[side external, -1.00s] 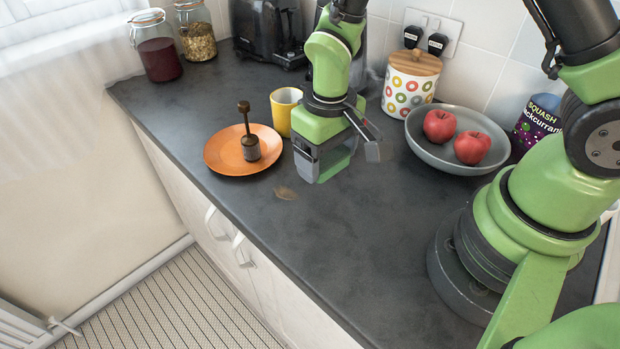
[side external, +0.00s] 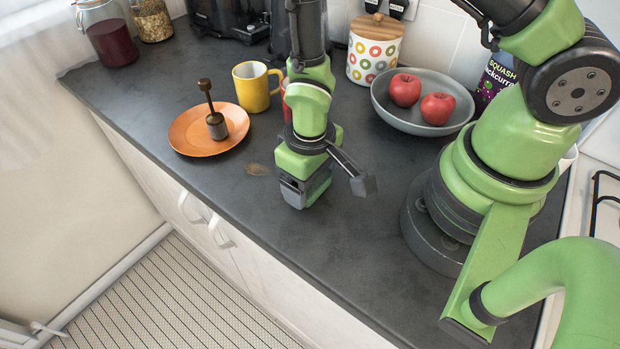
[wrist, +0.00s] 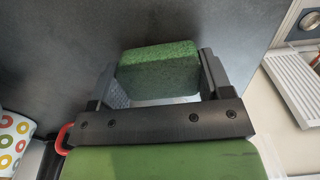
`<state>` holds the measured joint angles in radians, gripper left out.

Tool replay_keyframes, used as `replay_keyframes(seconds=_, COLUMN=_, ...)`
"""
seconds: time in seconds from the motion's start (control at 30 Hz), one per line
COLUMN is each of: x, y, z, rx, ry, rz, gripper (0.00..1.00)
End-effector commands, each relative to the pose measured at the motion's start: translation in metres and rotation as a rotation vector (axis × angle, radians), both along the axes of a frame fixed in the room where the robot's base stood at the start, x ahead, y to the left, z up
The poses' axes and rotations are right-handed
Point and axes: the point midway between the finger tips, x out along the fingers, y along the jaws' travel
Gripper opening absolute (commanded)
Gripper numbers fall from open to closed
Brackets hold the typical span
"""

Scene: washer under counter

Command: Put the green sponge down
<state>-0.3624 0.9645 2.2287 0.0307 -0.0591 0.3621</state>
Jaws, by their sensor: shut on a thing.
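The green sponge (wrist: 158,70) sits between the two fingers of my gripper (wrist: 160,82) in the wrist view, with a finger against each side. Dark grey counter shows beyond it. In the side view my gripper (side external: 305,194) points down low over the grey counter (side external: 345,260), near its front edge and right of a small brown mark (side external: 257,169). The sponge is mostly hidden there by the fingers. I cannot tell whether its underside touches the counter.
An orange plate (side external: 190,146) with a dark tool (side external: 216,126) lies left. A yellow mug (side external: 250,90) stands behind, and a red item (side external: 286,108) is partly hidden by my arm. A grey bowl (side external: 400,121) holds two red apples.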

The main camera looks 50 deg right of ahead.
Motion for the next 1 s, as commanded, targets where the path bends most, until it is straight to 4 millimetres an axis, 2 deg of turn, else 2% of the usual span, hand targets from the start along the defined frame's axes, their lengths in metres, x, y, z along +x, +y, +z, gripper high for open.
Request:
replay_keyframes(seconds=0.43, x=0.0, y=0.0, z=-0.009, rx=0.0, ry=0.001, rz=0.0, gripper=0.47)
replay_keyframes(seconds=0.47, x=0.0, y=0.0, z=-0.009, rx=0.0, ry=0.0, rz=0.0, gripper=0.77)
replay_keyframes(seconds=0.5, x=0.0, y=0.0, z=-0.008, rx=0.0, ry=0.0, rz=0.0, gripper=0.86)
replay_keyframes(seconds=0.57, x=0.0, y=0.0, z=-0.008, rx=0.0, ry=0.0, rz=0.0, gripper=0.98)
replay_keyframes(seconds=0.87, x=0.0, y=0.0, z=-0.007, rx=0.001, ry=-0.001, rz=0.0, gripper=0.98)
replay_keyframes(seconds=1.0, x=0.001, y=0.001, z=0.004, rx=0.002, ry=-0.004, rz=0.0, gripper=0.98)
